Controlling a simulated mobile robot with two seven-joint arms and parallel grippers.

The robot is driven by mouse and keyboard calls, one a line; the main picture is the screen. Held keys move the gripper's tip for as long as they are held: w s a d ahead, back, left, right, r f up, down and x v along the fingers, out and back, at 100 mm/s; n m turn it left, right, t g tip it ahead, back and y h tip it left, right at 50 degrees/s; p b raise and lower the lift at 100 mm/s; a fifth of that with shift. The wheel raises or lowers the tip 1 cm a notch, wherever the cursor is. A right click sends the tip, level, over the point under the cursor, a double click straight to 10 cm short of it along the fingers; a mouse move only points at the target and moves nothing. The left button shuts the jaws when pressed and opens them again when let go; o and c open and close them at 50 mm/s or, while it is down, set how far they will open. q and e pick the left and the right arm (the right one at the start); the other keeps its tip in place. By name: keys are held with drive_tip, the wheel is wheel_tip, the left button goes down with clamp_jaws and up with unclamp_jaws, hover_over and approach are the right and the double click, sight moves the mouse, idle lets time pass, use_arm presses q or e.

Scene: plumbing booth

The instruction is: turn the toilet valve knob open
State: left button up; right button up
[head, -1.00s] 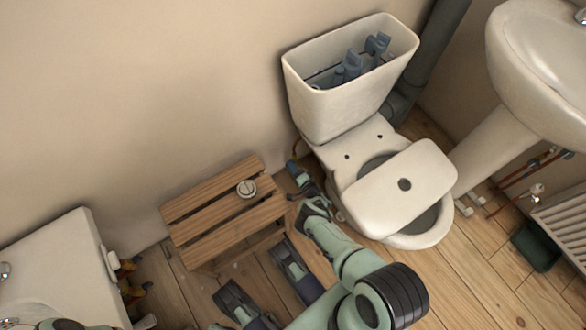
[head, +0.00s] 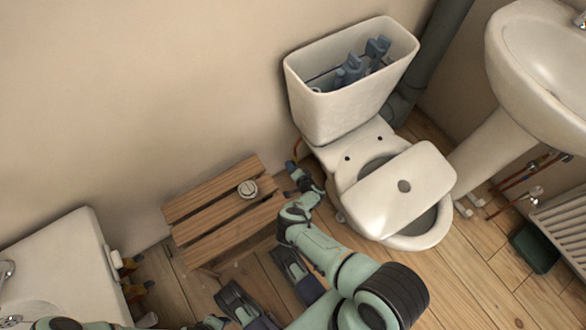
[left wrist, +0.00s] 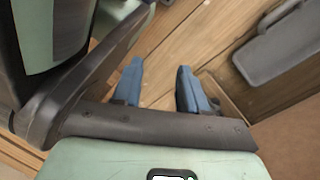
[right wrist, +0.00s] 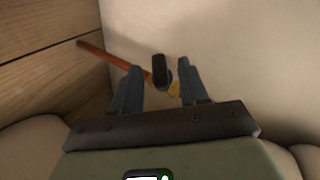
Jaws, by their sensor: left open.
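The valve knob (right wrist: 160,70) is a small dark piece in the right wrist view, with a bit of yellow brass (right wrist: 174,89) beside it and a copper pipe (right wrist: 108,55) running up to the left. My right gripper (right wrist: 159,64) is open, and the knob shows between its fingertips with a gap on each side. I cannot tell how deep the knob sits between them. In the head view my right gripper (head: 298,176) is low beside the toilet (head: 352,160), where it hides the valve. My left gripper (left wrist: 160,72) is open and empty above the wooden floor.
A slatted wooden stool (head: 222,222) with a round light button part (head: 247,188) on top stands left of my right gripper. The open cistern (head: 345,100) is above. A washbasin (head: 540,70) is at right, a white basin unit (head: 70,255) at left.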

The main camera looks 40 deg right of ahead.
use_arm(q)
drive_tip(key=shift+r, duration=0.1)
use_arm(e)
drive_tip(key=shift+s+r, duration=0.1)
use_arm(q)
drive_tip(key=w+d+r+t+p, duration=0.2)
drive_tip(key=w+r+p, duration=0.4)
drive_tip(key=r, duration=0.3)
drive_tip(key=shift+w+d+m+t, duration=0.3)
drive_tip(key=shift+w+m+t, duration=0.1)
drive_tip(key=shift+w, duration=0.15)
use_arm(e)
drive_tip(key=v, duration=1.3)
use_arm(q)
drive_tip(key=shift+r, duration=0.1)
